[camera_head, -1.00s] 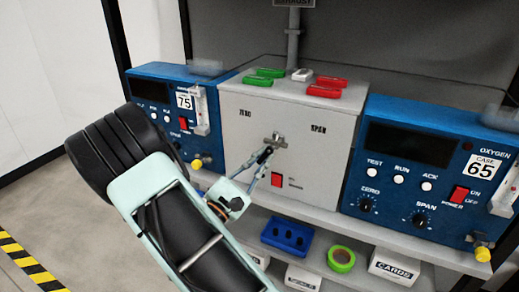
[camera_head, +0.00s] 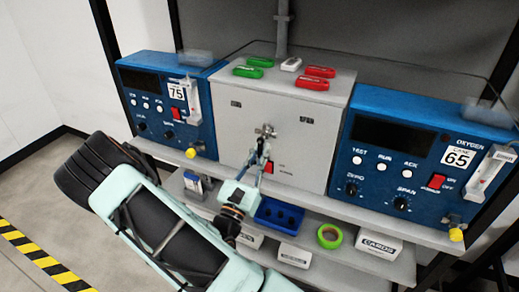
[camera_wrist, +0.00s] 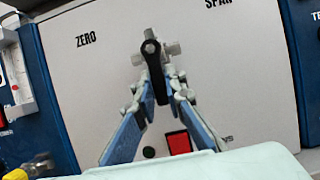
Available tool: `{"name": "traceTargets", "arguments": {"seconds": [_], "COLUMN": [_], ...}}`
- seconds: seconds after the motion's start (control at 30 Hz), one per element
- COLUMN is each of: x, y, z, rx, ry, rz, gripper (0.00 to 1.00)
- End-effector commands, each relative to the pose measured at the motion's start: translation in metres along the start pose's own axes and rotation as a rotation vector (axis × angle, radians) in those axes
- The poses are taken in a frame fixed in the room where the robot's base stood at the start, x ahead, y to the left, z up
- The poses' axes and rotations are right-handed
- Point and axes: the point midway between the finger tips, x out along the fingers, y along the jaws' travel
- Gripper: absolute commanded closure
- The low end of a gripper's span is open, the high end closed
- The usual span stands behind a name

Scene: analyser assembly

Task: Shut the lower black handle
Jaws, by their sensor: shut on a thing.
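The black handle (camera_wrist: 157,82) shows in the wrist view on the front of the grey box (camera_wrist: 236,65), below the ZERO and SPAN labels. It points almost straight down from a metal valve fitting (camera_wrist: 149,44). In the wrist view my gripper (camera_wrist: 156,66) has one finger on each side of the handle, and the fingers close in on it near the fitting. In the head view my gripper (camera_head: 262,145) reaches up to the same fitting (camera_head: 265,130). There the fingers mostly hide the handle. I cannot make out a second black handle.
A red switch (camera_wrist: 179,142) sits just below my fingers. Blue analysers stand left (camera_head: 153,113) and right (camera_head: 400,160) of the box. The lower shelf holds a blue tray (camera_head: 262,222), green tape (camera_head: 330,236) and a white CARDS box (camera_head: 379,246). Coloured tags lie on the box top.

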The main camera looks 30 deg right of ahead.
Motion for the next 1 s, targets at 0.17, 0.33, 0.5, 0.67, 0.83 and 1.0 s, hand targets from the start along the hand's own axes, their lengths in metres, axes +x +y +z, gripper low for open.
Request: {"name": "traceTargets", "arguments": {"seconds": [0.17, 0.33, 0.5, 0.67, 0.83, 1.0], "x": [-0.001, -0.001, -0.001, 0.000, -0.001, -0.018], "y": [-0.001, -0.001, -0.001, -0.001, 0.000, 0.001], "z": [-0.001, -0.001, -0.001, -0.001, 0.000, -0.001], "rx": [-0.005, -0.004, -0.004, -0.003, -0.002, -0.002], "ry": [0.002, 0.002, 0.002, 0.001, 0.001, 0.003], "rz": [0.000, 0.000, 0.000, 0.000, 0.001, 0.005], "gripper": [1.00, 1.00, 0.75, 0.71, 0.71, 0.71]}}
